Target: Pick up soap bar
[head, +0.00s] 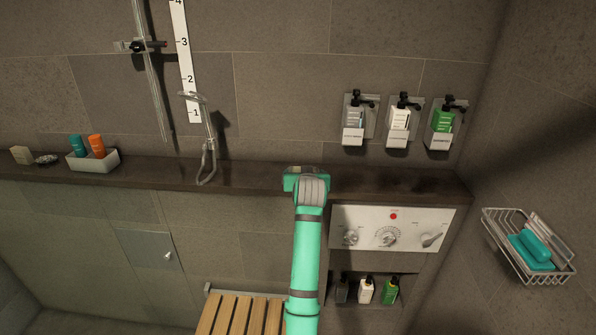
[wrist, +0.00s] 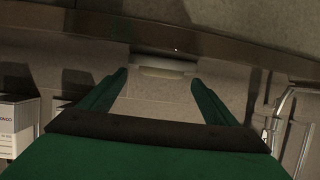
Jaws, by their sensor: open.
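My gripper (head: 306,172) is in front of the dark ledge in the head view, and its fingers are hard to make out there. In the wrist view my gripper (wrist: 158,80) is open, with its two green fingers apart and nothing held. A pale, rounded bar (wrist: 163,66), likely the soap bar, lies at the ledge just beyond and between the fingertips. It is not visible in the head view, where my arm covers that spot. Teal bar-like pieces (head: 532,247) lie in the wire basket (head: 493,224) on the right wall.
The ledge (head: 240,178) runs along the wall. A white tray (head: 92,163) with teal and orange bottles and a beige block (head: 21,154) stand on its left. Several wall dispensers (head: 398,128) hang above its right. The shower hose (head: 209,160) hangs left of my gripper.

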